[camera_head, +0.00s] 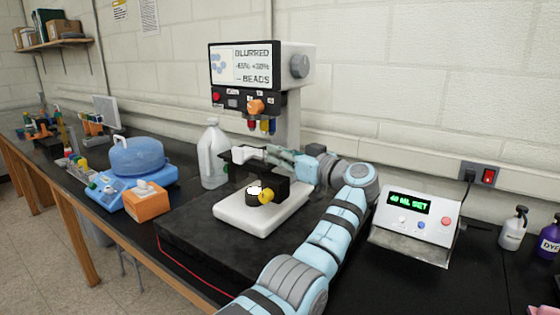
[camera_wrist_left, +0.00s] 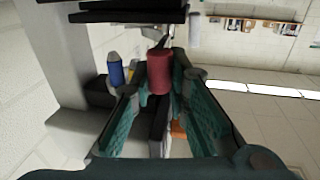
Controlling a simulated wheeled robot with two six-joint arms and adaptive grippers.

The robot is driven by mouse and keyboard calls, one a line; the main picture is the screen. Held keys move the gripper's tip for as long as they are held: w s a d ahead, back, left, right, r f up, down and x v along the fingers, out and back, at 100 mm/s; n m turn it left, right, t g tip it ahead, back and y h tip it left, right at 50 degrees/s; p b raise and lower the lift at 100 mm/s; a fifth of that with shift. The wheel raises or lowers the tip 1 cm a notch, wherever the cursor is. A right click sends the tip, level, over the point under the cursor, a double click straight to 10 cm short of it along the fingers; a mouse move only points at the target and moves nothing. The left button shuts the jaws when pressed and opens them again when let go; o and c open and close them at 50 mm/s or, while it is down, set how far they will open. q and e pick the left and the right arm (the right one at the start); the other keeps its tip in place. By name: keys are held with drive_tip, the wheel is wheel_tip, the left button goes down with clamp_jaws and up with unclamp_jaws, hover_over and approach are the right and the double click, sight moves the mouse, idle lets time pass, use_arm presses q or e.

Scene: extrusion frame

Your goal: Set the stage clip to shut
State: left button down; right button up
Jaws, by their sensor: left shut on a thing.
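The microscope has a white base (camera_head: 232,211), a dark stage (camera_head: 229,160) and a screen (camera_head: 241,66) reading "BLURRED" and "BEADS". My left gripper (camera_head: 272,152) reaches over the stage from the right, below the objectives. In the left wrist view its fingers (camera_wrist_left: 160,88) stand on both sides of a narrow black bar (camera_wrist_left: 158,125), which looks like the stage clip. They are closed on it. A red objective (camera_wrist_left: 159,70) appears beyond, between the fingertips. The clip's setting cannot be made out, as the gripper covers it in the head view. My right gripper is not in view.
Left are an orange box (camera_head: 147,204) and a blue device with a domed lid (camera_head: 137,155). Right is a control box with a green display (camera_head: 410,224). A blue objective (camera_wrist_left: 115,69) hangs close to the gripper.

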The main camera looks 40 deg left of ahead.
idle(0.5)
use_arm(q)
drive_tip(key=c, duration=1.5)
unclamp_jaws()
drive_tip(key=shift+w+a+f, duration=0.1)
drive_tip(key=shift+c, duration=0.2)
drive_tip(key=s+d, duration=0.2)
drive_tip(key=d, duration=1)
drive_tip(key=shift+w+a, duration=0.1)
drive_tip(key=shift+a, duration=0.05)
